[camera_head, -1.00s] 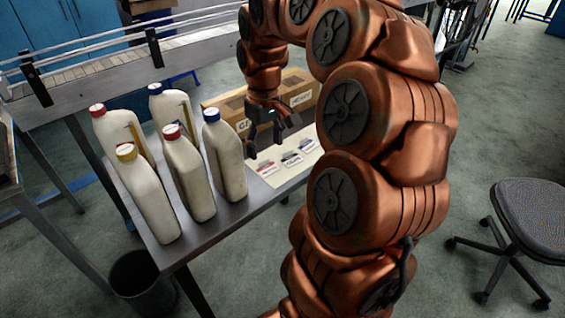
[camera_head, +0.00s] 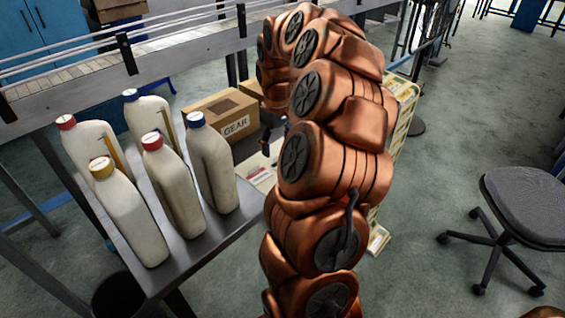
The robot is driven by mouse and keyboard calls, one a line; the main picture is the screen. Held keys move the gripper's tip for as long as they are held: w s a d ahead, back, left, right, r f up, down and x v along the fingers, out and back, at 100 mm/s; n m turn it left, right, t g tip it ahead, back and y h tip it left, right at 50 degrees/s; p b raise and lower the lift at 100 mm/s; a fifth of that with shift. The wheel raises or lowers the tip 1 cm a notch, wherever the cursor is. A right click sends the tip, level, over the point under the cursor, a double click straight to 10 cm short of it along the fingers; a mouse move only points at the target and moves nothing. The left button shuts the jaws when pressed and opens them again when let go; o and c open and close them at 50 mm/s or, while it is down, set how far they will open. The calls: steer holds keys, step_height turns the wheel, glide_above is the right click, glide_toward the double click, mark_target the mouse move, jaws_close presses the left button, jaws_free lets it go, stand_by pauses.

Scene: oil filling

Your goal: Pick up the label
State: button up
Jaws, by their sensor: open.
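A label sheet (camera_head: 259,176) lies on the metal table, to the right of the bottles. A label with a red mark shows on it; the rest is hidden behind my arm. My gripper (camera_head: 268,148) is open just above the far part of the sheet, near the front of the cardboard box. It is small and partly hidden by my arm, and I see nothing held in it.
A cardboard box (camera_head: 222,118) marked GEAR stands behind the sheet. A conveyor (camera_head: 165,55) runs behind. An office chair (camera_head: 525,205) is at the right.

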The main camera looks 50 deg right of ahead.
steer(key=f, duration=0.3)
steer(key=shift+s+d+f, duration=0.1)
steer(key=shift+d+f, duration=0.1)
steer(key=shift+f, duration=0.05)
steer(key=c, duration=0.8)
steer(key=shift+o, duration=0.2)
